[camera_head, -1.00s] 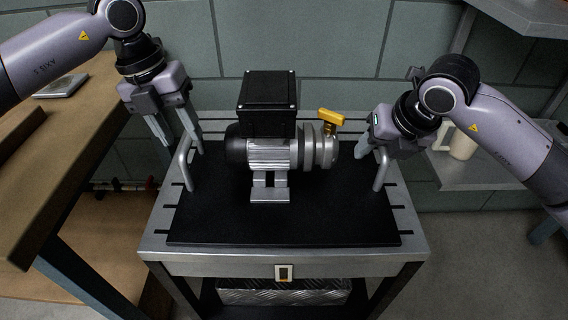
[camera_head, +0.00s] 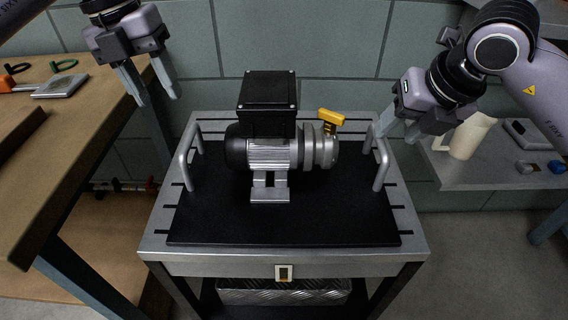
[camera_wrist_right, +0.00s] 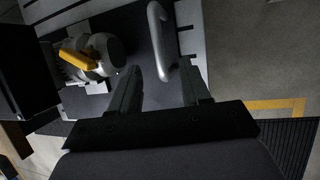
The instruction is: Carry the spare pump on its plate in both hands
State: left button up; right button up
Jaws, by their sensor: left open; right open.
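The spare pump (camera_head: 268,152), with a black box on top and a yellow valve handle, stands on a black plate (camera_head: 290,222) on a metal cart. The plate has an upright metal handle at each side, the left handle (camera_head: 187,150) and the right handle (camera_head: 383,158). My left gripper (camera_head: 158,98) is open and empty, up and left of the left handle. My right gripper (camera_head: 397,135) is open, above and beside the right handle. In the right wrist view the right handle (camera_wrist_right: 160,42) lies beyond the open fingers (camera_wrist_right: 162,92), with nothing between them.
The cart (camera_head: 160,245) has slots along its top. A wooden workbench (camera_head: 75,130) stands close on the left, with small tools on it. A grey shelf (camera_head: 455,178) on the right holds a cream jug (camera_head: 468,138) and small items.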

jog(key=shift+v, duration=1.95)
jog(key=shift+s, duration=0.1)
